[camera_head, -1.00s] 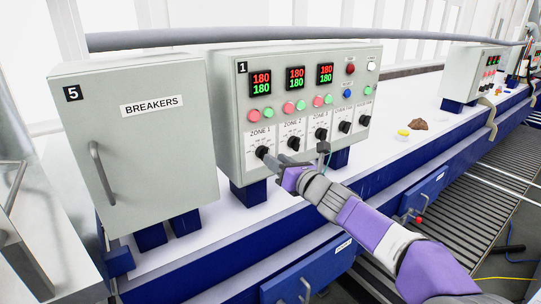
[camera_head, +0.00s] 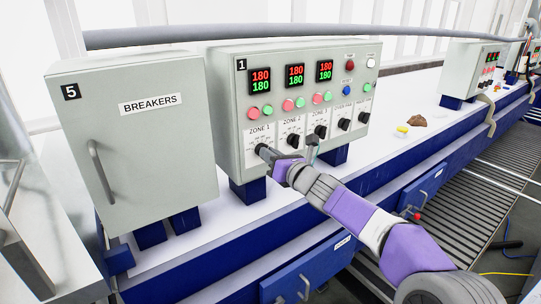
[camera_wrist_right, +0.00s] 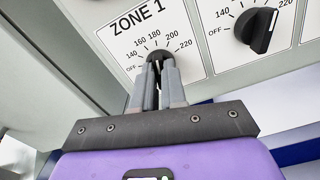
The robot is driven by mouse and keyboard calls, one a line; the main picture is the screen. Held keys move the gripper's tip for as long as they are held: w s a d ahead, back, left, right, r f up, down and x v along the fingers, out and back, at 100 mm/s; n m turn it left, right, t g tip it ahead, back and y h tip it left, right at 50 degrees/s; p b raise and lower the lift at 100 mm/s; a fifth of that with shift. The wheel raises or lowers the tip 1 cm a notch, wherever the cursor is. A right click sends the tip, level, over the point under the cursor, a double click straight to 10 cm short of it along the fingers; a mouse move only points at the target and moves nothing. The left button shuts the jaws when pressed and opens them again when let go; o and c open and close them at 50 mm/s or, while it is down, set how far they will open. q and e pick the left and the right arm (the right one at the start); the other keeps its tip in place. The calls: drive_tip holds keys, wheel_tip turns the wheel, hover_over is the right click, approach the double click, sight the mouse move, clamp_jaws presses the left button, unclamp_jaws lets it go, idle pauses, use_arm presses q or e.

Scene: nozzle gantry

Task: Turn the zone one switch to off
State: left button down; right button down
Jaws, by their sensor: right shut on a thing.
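The zone one switch (camera_head: 261,149) is a black rotary knob at the lower left of the grey control box (camera_head: 228,110) marked 1. My right gripper (camera_head: 267,155) is shut on this knob. In the right wrist view, the two grey fingers (camera_wrist_right: 158,82) close around the knob (camera_wrist_right: 158,55) under the label ZONE 1 (camera_wrist_right: 136,16). Its scale runs from OFF at the lower left through 140, 160, 180 and 200 to 220 at the right. The fingers cover the knob's lower part, so I cannot tell where its pointer stands. My left gripper is out of view.
The zone two knob (camera_wrist_right: 260,28) is close to the right of my fingers. More knobs and coloured buttons are on the same panel. A grey breakers box (camera_head: 140,150) with a handle stands at the left. A blue drawer (camera_head: 305,275) is below the bench.

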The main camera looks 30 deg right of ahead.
drive_tip(key=n+b, duration=0.5)
drive_tip(key=n, duration=0.3)
drive_tip(key=n+b, duration=0.6)
drive_tip(key=n, duration=0.3)
drive_tip(key=shift+a+f+n, duration=0.15)
drive_tip(key=shift+a+n, duration=0.05)
drive_tip(key=shift+n, duration=0.4)
idle(0.5)
drive_tip(key=c, duration=1.2)
unclamp_jaws()
drive_tip(key=shift+s, duration=0.1)
